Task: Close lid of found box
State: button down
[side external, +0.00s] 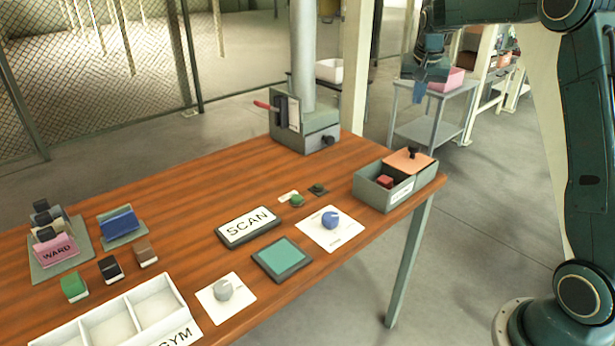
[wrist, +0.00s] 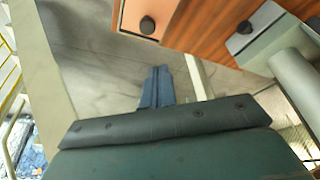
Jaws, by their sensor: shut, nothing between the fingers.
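The grey-green box (side external: 371,196) stands at the right end of the wooden table, with a white label on its front. Its peach lid (side external: 401,161) with a black knob (side external: 413,152) lies over the back right part. The front left part is open and shows a red block (side external: 385,181) inside. In the wrist view the peach lid (wrist: 170,12) and its black knob (wrist: 147,25) show at the top edge. My gripper (side external: 420,84) is shut and empty, in the air beyond the table's right end, above and apart from the box. Its fingers (wrist: 155,88) also show in the wrist view.
A grey device (side external: 309,133) with a red handle and a thick post stands at the table's back. A SCAN plate (side external: 248,227), a blue knob (side external: 330,221), a grey knob (side external: 223,290) and a white tray (side external: 120,322) lie nearer. Room above the box is clear.

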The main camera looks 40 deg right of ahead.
jog(key=w+d+f+m, duration=0.1)
jog(key=d+f, duration=0.3)
jog(key=d, duration=0.2)
jog(key=shift+w+d+f+m+g, duration=0.15)
jog(key=shift+w+f+m+g, duration=0.15)
jog(key=shift+w+m+g, duration=0.1)
jog(key=shift+s+a+f, duration=0.1)
jog(key=shift+a+f, duration=0.05)
jog(key=shift+f, duration=2.3)
jog(key=shift+s+a+f, duration=0.1)
jog(key=shift+f, duration=2.35)
jog(key=shift+a, duration=0.15)
jog(key=a, duration=1.1)
jog(key=shift+a+f, duration=0.1)
